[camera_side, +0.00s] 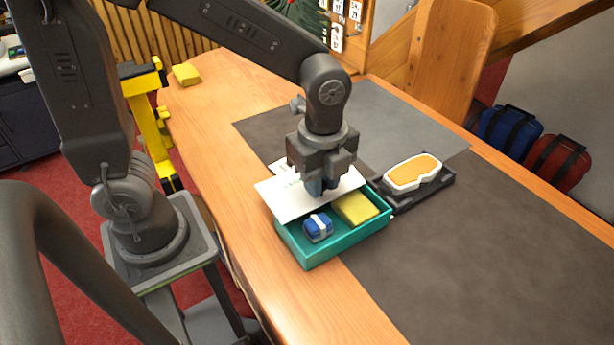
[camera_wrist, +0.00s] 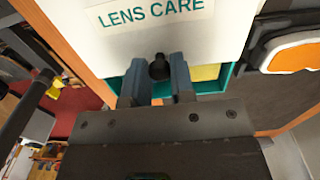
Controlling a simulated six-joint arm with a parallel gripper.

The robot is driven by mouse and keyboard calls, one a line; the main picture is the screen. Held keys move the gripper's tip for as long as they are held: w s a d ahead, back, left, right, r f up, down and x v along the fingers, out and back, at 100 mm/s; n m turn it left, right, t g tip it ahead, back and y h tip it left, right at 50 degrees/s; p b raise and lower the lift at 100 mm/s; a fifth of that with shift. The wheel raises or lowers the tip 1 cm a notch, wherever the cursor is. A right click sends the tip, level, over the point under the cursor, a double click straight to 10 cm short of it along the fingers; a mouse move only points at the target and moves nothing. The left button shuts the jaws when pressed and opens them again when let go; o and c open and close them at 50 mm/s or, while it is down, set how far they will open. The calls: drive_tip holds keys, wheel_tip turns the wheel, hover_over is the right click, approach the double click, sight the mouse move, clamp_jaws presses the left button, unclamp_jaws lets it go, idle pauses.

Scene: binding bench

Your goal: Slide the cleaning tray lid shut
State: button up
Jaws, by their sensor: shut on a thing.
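The teal cleaning tray (camera_side: 345,243) sits on the bench at the edge of the dark mat. Its white lid (camera_side: 283,200) covers the back part and leaves the front part open. A blue and white object (camera_side: 318,228) and a yellow block (camera_side: 355,208) show in the open part. My gripper (camera_side: 321,188) points down at the lid's front edge. In the wrist view the lid (camera_wrist: 165,42) reads "LENS CARE", and my gripper (camera_wrist: 159,80) is shut on its black knob (camera_wrist: 159,66). The lid's far end is out of the wrist view.
A dark holder (camera_side: 435,193) with an orange and white piece (camera_side: 412,173) stands close to the tray's right side. Another yellow block (camera_side: 186,74) lies at the far left of the bench. The dark mat (camera_side: 460,270) is clear at the front right.

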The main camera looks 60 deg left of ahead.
drive_tip(key=shift+d, duration=3.45)
drive_tip(key=o, duration=0.4)
drive_tip(key=shift+r, duration=5.05)
